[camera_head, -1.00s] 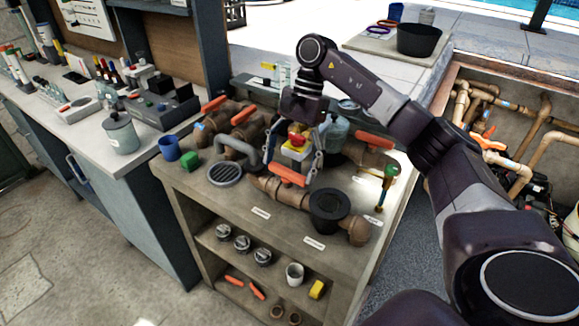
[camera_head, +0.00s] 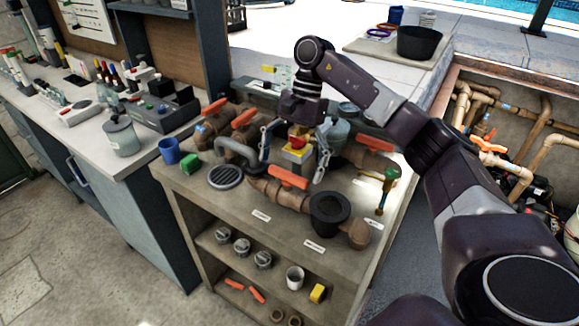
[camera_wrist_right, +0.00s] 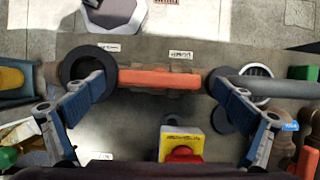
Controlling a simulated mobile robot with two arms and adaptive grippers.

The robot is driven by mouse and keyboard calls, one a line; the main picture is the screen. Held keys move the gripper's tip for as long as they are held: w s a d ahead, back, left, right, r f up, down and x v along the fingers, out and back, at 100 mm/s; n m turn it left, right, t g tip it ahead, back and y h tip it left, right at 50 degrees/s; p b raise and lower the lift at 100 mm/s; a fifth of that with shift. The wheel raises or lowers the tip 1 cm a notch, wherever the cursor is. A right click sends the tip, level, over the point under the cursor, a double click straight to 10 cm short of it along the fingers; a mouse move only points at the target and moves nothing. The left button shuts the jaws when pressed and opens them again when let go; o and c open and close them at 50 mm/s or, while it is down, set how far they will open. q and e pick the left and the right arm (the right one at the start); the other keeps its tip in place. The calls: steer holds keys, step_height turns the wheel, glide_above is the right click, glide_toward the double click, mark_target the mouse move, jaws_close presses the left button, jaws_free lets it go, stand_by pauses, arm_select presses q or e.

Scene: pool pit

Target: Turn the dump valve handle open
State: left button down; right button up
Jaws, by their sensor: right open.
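Several valves with orange handles stand on the workbench; the labels are too small to read, so I cannot tell which is the dump valve. The front valve's orange handle (camera_head: 288,177) lies along its brown pipe body (camera_head: 264,188). My right gripper (camera_head: 293,168) is open and empty above the bench, pointing down behind that handle. In the right wrist view the handle (camera_wrist_right: 158,78) spans the gap between the open fingertips (camera_wrist_right: 152,88). No grip on it shows. My left gripper is not in view.
A yellow box with a red button (camera_head: 297,154) stands close behind the front handle, between the fingers in the wrist view. Piping (camera_head: 520,160) fills the pit at right.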

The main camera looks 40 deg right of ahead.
steer(key=v, duration=1.2)
steer(key=shift+d, duration=0.1)
stand_by(0.6)
